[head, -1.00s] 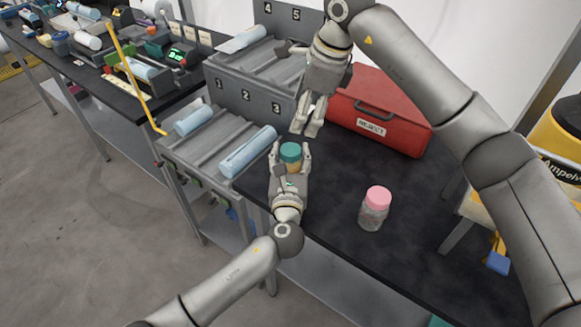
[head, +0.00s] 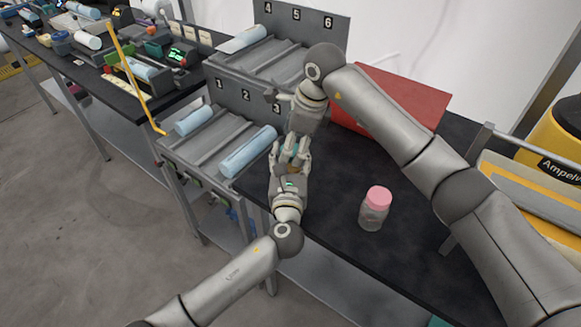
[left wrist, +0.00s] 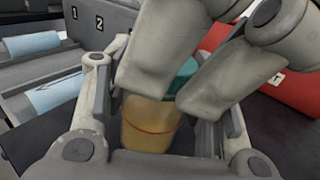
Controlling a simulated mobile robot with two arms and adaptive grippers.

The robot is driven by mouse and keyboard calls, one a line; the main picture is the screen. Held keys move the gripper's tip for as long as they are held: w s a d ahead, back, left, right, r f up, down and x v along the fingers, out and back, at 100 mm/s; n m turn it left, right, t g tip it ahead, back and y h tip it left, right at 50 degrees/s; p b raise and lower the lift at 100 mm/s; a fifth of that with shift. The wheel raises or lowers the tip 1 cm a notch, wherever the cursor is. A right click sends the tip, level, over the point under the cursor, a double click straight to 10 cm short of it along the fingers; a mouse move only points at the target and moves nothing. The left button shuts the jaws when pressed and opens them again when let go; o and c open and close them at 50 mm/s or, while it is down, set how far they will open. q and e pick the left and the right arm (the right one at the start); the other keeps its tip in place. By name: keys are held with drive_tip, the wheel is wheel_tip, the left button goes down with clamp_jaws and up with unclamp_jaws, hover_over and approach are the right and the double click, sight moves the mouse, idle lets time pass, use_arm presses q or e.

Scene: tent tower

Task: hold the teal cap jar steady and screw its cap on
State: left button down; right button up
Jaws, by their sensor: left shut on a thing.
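My left gripper (head: 291,160) is shut on the teal cap jar and holds it upright above the black table. In the left wrist view, the jar's amber body (left wrist: 150,128) shows between the left fingers. Its teal cap (left wrist: 183,74) sits at the top, partly hidden. My right gripper (head: 292,146) points down over the jar from above. Its two fingers (left wrist: 183,88) are on either side of the cap, in front of much of it. I cannot tell whether they press on the cap or whether the cap is threaded.
A clear jar with a pink cap (head: 375,208) stands on the black table (head: 335,195) to the right. A red case (head: 395,95) is behind my right arm. Numbered grey racks (head: 245,97) with blue rolls are at the left. Table space around the pink-capped jar is clear.

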drive_tip(key=shift+a+f, duration=0.1)
drive_tip(key=shift+f, duration=0.4)
drive_tip(key=c, duration=1.1)
drive_tip(key=o, duration=1)
drive_tip(key=shift+c, duration=0.2)
drive_tip(key=shift+w+r, duration=0.1)
drive_tip(key=shift+r, duration=2.2)
drive_tip(key=shift+o, duration=0.3)
